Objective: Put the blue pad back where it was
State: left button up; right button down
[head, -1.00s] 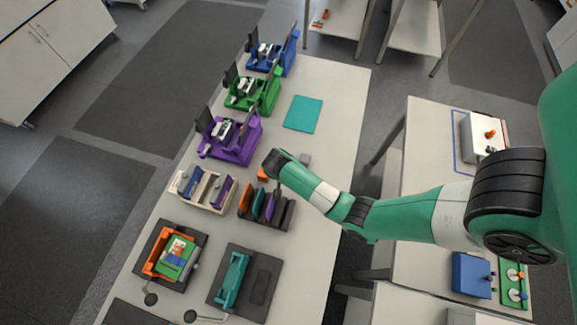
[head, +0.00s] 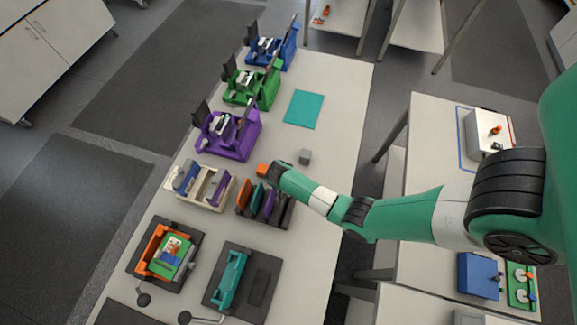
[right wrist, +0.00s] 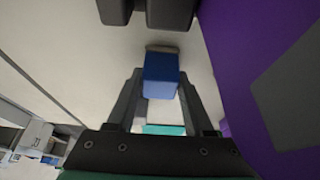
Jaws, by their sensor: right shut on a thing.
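In the right wrist view my right gripper (right wrist: 160,92) is shut on a blue block-shaped piece, the blue pad (right wrist: 161,74). A tan edge shows at the pad's far end. In the head view my right arm's end is over the table beside the dark slotted rack (head: 282,214); its fingers and the held pad are hidden there. A beige rack (head: 208,198) to its left holds a blue piece (head: 187,175) and a purple one (head: 220,189). My left gripper is not in view.
An orange block (head: 263,169) is close beside my right arm's end, and a grey block (head: 305,156) lies to its right. Purple (head: 230,144), green (head: 252,90) and blue (head: 273,50) fixtures line the left edge. A teal mat (head: 303,109) lies flat on the table.

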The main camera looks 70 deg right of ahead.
jog(key=shift+c, duration=1.4)
grip_release()
jog(key=shift+a+r, duration=0.1)
jog(key=shift+r, duration=0.3)
jog(key=p+v, duration=0.4)
jog(key=v, duration=0.7)
jog(key=shift+r, duration=0.2)
